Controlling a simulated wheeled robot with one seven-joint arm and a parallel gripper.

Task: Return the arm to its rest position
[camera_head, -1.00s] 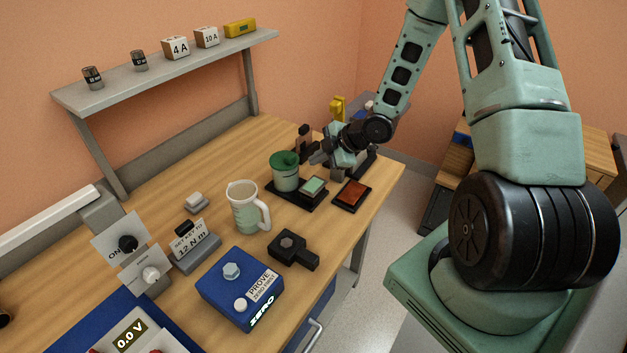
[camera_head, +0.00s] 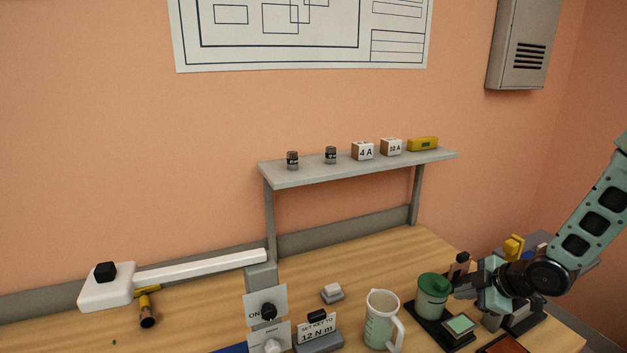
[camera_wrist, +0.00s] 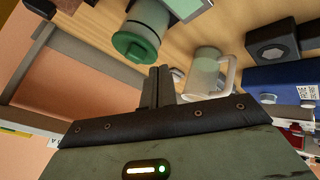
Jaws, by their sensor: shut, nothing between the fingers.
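My gripper (camera_head: 462,291) is at the right of the head view, above the bench beside the green-lidded cup (camera_head: 433,292). In the wrist view my gripper's fingers (camera_wrist: 158,72) are together with nothing between them. The green-lidded cup (camera_wrist: 142,32) shows just beyond them to the upper left, and the clear measuring jug (camera_wrist: 207,72) to the right. My arm comes in from the right edge of the head view; most of it is out of frame.
The jug (camera_head: 381,318) stands left of the cup. The torque-key stand (camera_head: 318,334) and switch panel (camera_head: 266,306) are further left. A shelf (camera_head: 350,171) with fuse boxes and small cylinders is behind. A yellow item (camera_head: 513,246) stands behind my arm.

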